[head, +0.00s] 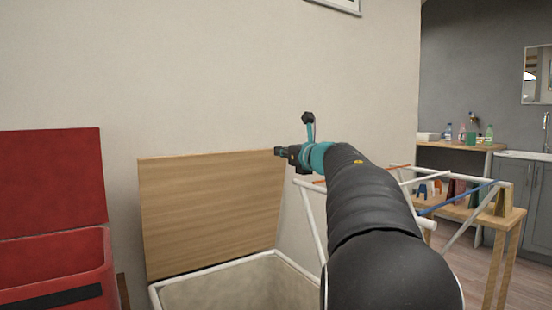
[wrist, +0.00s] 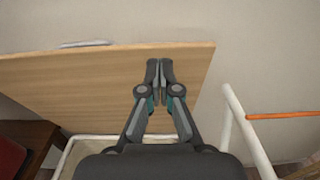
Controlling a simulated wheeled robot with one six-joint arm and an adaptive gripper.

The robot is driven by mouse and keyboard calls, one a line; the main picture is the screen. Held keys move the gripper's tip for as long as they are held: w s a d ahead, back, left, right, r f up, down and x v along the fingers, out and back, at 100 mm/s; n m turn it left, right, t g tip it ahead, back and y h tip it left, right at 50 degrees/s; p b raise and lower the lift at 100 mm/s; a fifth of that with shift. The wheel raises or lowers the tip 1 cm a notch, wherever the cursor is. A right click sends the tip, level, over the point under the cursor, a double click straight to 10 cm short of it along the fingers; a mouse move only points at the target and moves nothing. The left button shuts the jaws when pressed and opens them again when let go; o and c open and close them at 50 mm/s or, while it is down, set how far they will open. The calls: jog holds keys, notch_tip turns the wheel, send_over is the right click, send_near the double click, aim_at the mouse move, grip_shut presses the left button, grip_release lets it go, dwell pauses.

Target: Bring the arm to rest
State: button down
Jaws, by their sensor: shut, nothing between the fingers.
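My gripper (wrist: 160,68) is shut and empty in the wrist view, its two fingertips together in front of a raised wooden lid. In the head view my gripper (head: 281,151) is small, at the far end of my outstretched arm, by the upper right corner of the wooden lid (head: 205,210). I cannot tell whether it touches the lid. The lid stands upright at the back of an open white-rimmed chest (head: 215,268) with a pale lining. My arm hides part of the room behind it.
A red box (head: 60,265) with its lid raised stands at the left. A white drying rack (head: 312,220) with coloured bars stands right of the chest, close to my arm. Behind it are a wooden bench (head: 495,225) and a sink counter (head: 525,160).

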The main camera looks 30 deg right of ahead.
jog(key=s+r+p, duration=0.1)
jog(key=s+r, duration=0.2)
jog(key=r, duration=0.4)
jog(key=shift+s+r, duration=0.2)
jog(key=shift+r, duration=0.2)
